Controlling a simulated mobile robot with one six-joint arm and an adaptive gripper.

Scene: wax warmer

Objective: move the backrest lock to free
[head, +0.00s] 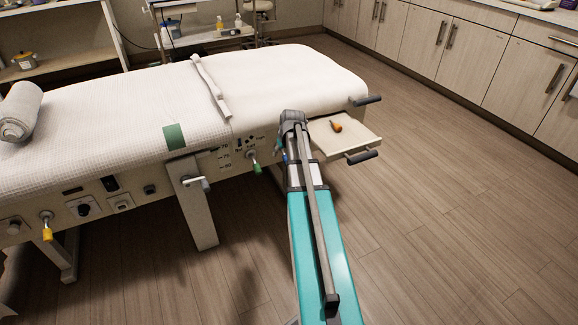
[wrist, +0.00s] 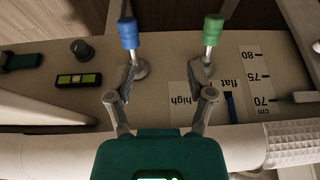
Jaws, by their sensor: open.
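The side panel of the treatment bed (head: 140,190) carries several levers and knobs. I cannot tell which is the backrest lock, as no "free" mark is legible. In the wrist view a blue-tipped lever (wrist: 129,34) and a green-tipped lever (wrist: 212,32) stick out from the panel. The green lever also shows in the head view (head: 255,163). My gripper (wrist: 163,82) is open and empty, its left finger close to the blue lever's base and its right finger close to the green lever's base. Contact cannot be told. In the head view my arm hides the fingertips.
The wrist view shows a dark knob (wrist: 82,50), a lit green indicator (wrist: 78,80), "high" and "flat" labels, and a height scale (wrist: 258,75). A yellow lever (head: 47,232) is farther left. A pull-out tray (head: 350,138) holds a small orange item. Floor at right is clear.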

